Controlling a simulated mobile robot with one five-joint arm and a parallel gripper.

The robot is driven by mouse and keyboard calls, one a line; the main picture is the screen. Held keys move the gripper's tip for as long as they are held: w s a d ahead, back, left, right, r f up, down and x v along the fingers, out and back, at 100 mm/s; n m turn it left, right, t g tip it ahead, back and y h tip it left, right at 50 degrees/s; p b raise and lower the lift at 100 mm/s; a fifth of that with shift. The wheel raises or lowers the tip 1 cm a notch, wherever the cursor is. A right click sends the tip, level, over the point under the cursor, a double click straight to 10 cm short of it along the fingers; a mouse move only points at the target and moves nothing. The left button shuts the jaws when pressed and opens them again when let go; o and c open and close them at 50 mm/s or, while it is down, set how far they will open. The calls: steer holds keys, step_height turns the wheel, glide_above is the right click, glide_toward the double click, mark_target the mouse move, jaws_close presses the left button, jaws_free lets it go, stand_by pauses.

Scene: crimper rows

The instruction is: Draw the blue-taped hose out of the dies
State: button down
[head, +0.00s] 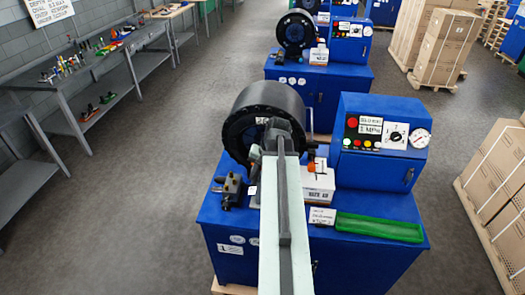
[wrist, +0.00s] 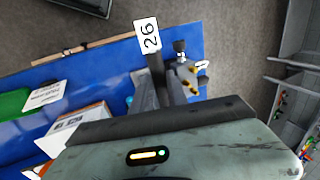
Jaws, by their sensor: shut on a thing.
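The crimper's black round die head (head: 268,97) stands on the near blue cabinet. My gripper (head: 280,130) is in front of its opening, and my arm hides much of the dies. In the wrist view my gripper (wrist: 168,95) is shut on a dark hose-like piece (wrist: 156,62). A white tag marked 26 (wrist: 147,36) shows at its far end. I cannot make out blue tape on the held piece, nor whether it is still inside the dies.
A blue control box (head: 380,140) stands right of the die head. A white box (head: 318,183), a green tray (head: 380,228) and a dark metal fitting (head: 229,190) are on the cabinet top. The grey floor at left is clear up to the workbench (head: 110,75).

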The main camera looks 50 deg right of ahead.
stand_by(0.3)
steer(key=c, duration=1.2)
jaws_free()
steer(key=shift+c, duration=0.2)
steer(key=o, duration=1.2)
steer(key=shift+s, duration=0.1)
steer(key=p+v, duration=0.6)
steer(key=v, duration=0.1)
steer(key=shift+p, duration=0.4)
steer(key=shift+a, duration=0.1)
